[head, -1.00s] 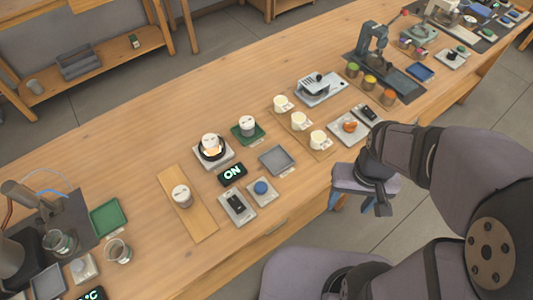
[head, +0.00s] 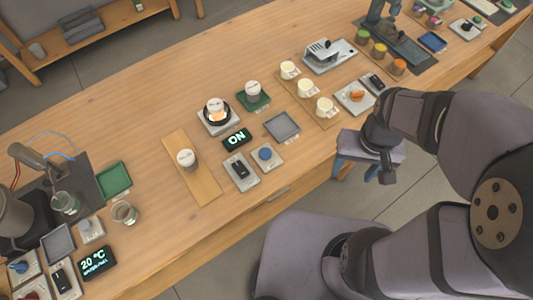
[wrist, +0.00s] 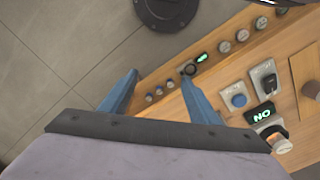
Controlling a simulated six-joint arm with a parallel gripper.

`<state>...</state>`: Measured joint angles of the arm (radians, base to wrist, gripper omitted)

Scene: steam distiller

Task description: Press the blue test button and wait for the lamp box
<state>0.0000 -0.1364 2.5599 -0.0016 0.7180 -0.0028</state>
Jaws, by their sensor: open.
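A round blue button (head: 264,154) sits on a pale square base near the table's front edge. It also shows in the wrist view (wrist: 239,100). Another blue round knob or button (head: 20,267) is at the lower left. A dark box (head: 237,139) with lit green "ON" stands behind the nearer button, and I cannot tell whether it is the lamp box. It appears upside down in the wrist view (wrist: 262,115). My gripper (head: 362,172) is open and empty, off the table's front edge, to the right of the button. Its blue fingers (wrist: 159,74) are apart.
A black switch (head: 241,171) is left of the button and a grey tray (head: 282,126) behind it. A lidded jar (head: 187,158) stands on a wooden board. A dark display (head: 96,262) reads 20 °C. White cups (head: 306,89) stand to the right. The table's back left is clear.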

